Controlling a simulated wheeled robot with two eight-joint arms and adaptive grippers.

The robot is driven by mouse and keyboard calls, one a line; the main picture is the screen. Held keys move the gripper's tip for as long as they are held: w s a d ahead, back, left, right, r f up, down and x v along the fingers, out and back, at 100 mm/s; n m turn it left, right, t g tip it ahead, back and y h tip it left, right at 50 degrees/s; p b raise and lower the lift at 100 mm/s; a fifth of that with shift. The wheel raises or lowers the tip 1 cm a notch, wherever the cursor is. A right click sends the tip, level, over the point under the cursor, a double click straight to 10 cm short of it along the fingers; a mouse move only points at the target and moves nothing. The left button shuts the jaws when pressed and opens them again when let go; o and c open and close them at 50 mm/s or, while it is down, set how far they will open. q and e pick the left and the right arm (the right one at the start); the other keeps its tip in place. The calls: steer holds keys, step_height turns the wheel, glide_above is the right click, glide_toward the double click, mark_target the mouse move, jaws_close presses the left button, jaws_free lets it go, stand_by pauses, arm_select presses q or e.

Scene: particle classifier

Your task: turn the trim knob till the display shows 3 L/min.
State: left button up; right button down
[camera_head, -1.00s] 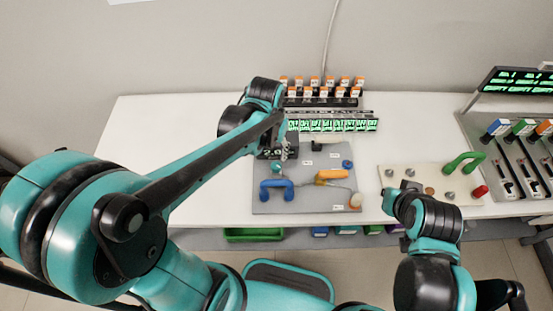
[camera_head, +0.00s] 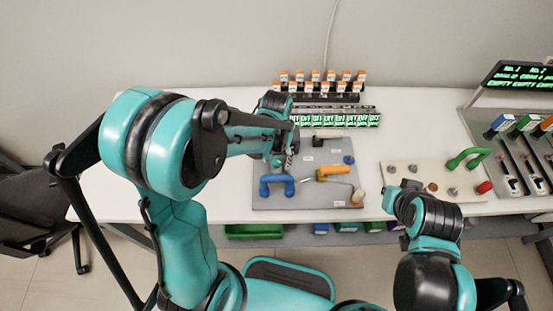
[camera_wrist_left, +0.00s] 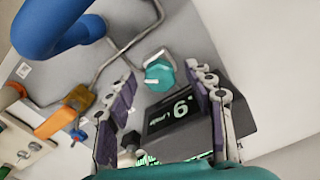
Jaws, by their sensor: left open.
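The teal trim knob (camera_wrist_left: 160,73) with a white mark stands on the grey panel in the left wrist view. The dark display (camera_wrist_left: 172,113) beside it shows a large rotated digit, 6 or 9, with small unit text; the reading is not certain. My left gripper (camera_wrist_left: 163,85) is open, its two fingers on either side of the knob with gaps showing. In the head view my left gripper (camera_head: 287,150) is over the left part of the grey panel (camera_head: 310,200), and the arm hides the display. My right gripper (camera_head: 391,198) is by the beige board; its jaws are unclear.
A blue handle (camera_head: 277,186) and an orange-handled valve (camera_head: 333,170) are on the same panel, close to the left gripper. Several orange-capped bottles (camera_head: 328,76) stand behind. A beige board (camera_head: 430,175) with a green handle lies to the right. The table's left side is clear.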

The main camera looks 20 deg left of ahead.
mark_target(276, 161)
arm_select(q)
steer(key=shift+c, duration=0.3)
steer(key=c, duration=1.1)
steer(key=shift+n, duration=0.8)
steer(key=o, duration=1.2)
steer(key=shift+c, duration=0.2)
steer(key=shift+r, duration=0.15)
step_height(276, 161, up, 12)
